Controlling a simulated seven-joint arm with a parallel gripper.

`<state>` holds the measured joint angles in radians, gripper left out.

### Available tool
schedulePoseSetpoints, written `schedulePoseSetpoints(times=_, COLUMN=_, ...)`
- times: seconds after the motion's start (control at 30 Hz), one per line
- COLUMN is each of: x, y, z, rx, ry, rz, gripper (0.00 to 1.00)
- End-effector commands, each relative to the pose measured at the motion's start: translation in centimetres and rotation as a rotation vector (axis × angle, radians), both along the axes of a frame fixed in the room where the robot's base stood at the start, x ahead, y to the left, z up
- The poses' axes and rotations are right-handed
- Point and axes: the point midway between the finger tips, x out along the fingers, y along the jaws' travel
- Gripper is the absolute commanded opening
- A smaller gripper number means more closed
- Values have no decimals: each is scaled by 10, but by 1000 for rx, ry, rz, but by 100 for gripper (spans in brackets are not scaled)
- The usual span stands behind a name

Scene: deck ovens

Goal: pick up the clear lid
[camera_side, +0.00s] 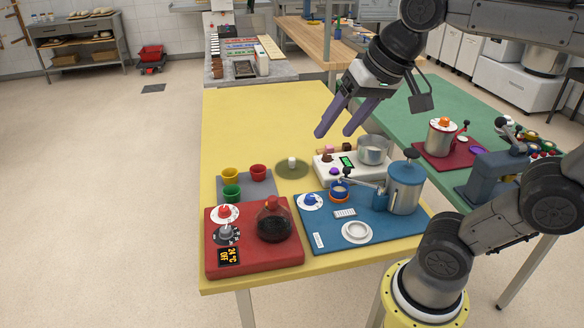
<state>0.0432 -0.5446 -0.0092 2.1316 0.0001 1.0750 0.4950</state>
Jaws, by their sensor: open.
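The clear lid (283,169) lies flat on the yellow table. It looks like a see-through disc, tinted by the yellow below, with a white knob (292,161) standing at its middle. My gripper (333,134) is above the table, up and to the right of the lid in the picture. Its two purple fingers are spread apart and point down to the left, with nothing between them. The fingers do not touch the lid. No part of the lid is covered.
Right of the lid stands a white scale (345,172) with a metal pot (373,149). In front are a grey mat (246,194) with coloured cups, a red station (250,264) with a dark flask (273,222), and a blue board (330,241). The yellow table (250,115) is clear behind the lid.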

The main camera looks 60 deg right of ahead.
Motion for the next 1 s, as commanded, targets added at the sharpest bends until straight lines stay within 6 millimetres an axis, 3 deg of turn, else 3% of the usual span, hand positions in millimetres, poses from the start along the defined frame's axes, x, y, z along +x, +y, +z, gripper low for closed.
schedulePoseSetpoints(times=0.2, x=77, y=-28, z=33, rx=97, ry=59, rz=-267, gripper=64)
schedulePoseSetpoints(times=0.33, x=124, y=-53, z=37, rx=145, ry=99, rz=-421, gripper=64)
schedulePoseSetpoints(times=0.47, x=170, y=-84, z=28, rx=184, ry=141, rz=-565, gripper=64)
schedulePoseSetpoints(times=0.67, x=230, y=-142, z=-10, rx=228, ry=212, rz=-759, gripper=64)
schedulePoseSetpoints(times=0.8, x=261, y=-187, z=-54, rx=248, ry=267, rz=-868, gripper=64)
schedulePoseSetpoints(times=1.0, x=279, y=-243, z=-125, rx=260, ry=351, rz=-956, gripper=64)
